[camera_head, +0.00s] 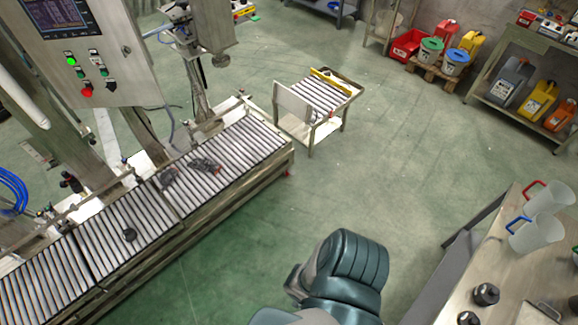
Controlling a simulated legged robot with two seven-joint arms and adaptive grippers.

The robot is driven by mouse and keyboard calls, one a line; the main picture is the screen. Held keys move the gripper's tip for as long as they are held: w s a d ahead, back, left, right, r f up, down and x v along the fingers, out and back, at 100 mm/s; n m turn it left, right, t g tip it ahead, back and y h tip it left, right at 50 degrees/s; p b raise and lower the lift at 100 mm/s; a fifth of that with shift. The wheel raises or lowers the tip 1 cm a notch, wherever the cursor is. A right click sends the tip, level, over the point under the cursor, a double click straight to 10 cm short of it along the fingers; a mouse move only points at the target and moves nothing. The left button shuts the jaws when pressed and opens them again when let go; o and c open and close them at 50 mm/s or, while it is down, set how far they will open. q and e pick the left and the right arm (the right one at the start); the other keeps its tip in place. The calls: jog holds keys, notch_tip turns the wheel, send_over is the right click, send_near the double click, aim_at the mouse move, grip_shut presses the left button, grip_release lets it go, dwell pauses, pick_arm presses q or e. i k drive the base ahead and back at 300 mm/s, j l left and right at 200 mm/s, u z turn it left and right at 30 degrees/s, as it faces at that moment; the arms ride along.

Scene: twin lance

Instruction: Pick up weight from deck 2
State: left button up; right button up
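A small dark round weight (129,235) sits on the roller conveyor (215,195) at the left. Two dark knob-shaped objects, which look like weights, stand on the grey table at the right: one is farther back (486,293), the other is at the bottom edge (468,318). I cannot tell which surface is deck 2, as no label is readable. Neither of my grippers is in view. A teal and grey part of my own body shows at the bottom middle, away from all these objects.
Two clear jugs, one with a red handle (550,198) and one with a blue handle (534,235), stand on the right table (495,240). A control panel (92,50) rises over the conveyor. A small roller cart (344,89) stands beyond. The green floor between is clear.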

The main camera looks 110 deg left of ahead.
aim_at(129, 235)
jog(key=u, duration=5.45)
jog(key=i+l, duration=0.4)
jog(key=l, duration=0.15)
jog(key=i+l+z, duration=0.15)
jog(key=i+l, duration=0.2)
jog(key=l, duration=0.15)
